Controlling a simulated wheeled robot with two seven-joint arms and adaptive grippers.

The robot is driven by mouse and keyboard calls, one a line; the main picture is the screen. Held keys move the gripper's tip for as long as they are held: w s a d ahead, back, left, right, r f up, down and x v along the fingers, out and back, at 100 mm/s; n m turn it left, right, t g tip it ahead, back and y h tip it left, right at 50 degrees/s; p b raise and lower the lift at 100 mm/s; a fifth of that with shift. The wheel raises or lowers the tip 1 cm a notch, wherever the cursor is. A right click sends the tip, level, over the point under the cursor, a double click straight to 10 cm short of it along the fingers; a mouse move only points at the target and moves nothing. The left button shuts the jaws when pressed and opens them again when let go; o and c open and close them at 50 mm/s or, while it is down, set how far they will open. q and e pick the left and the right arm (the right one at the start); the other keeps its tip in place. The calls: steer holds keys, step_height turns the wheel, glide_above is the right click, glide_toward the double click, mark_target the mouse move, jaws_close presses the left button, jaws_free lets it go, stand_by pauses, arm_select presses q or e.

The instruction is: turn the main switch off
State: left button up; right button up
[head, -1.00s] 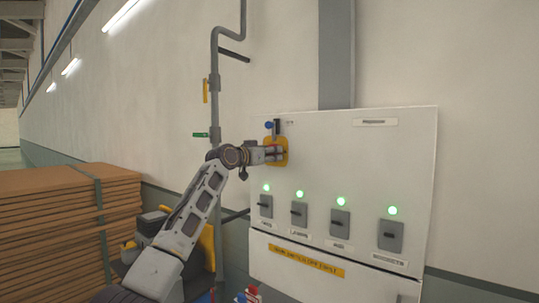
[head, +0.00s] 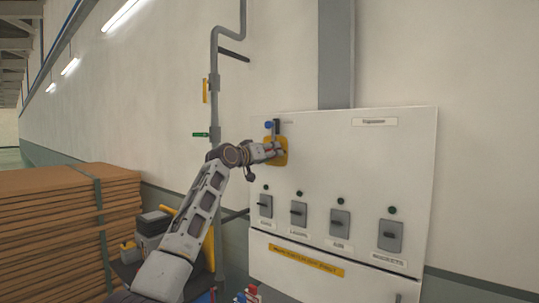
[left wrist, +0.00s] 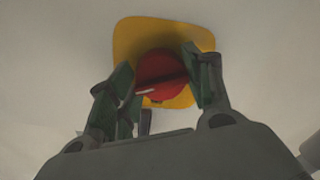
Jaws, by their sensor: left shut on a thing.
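The main switch is a red knob (left wrist: 162,77) on a yellow plate (head: 281,158), at the upper left of the white electrical panel (head: 340,150). In the left wrist view the yellow plate (left wrist: 130,40) shows behind the knob. My left gripper (head: 272,152) is at the knob, and in the left wrist view its fingers (left wrist: 158,80) are shut on it from both sides. In the head view the gripper hides most of the knob. The indicator lamps on the panel, such as the rightmost one (head: 392,210), are dark. My right gripper is not in view.
Several grey switches, such as the rightmost one (head: 390,236), sit in a row below the main switch. Stacked brown boards (head: 60,220) stand at the left. Pipes (head: 215,90) run up the wall.

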arm_select(q)
steer(key=shift+n, duration=0.4)
steer(key=shift+r, duration=0.1)
steer(key=o, duration=1)
steer(key=shift+o, duration=0.2)
steer(key=shift+s+a, duration=0.15)
steer(key=v, duration=1.1)
steer(key=shift+s+a, duration=0.2)
steer(key=shift+s, duration=0.05)
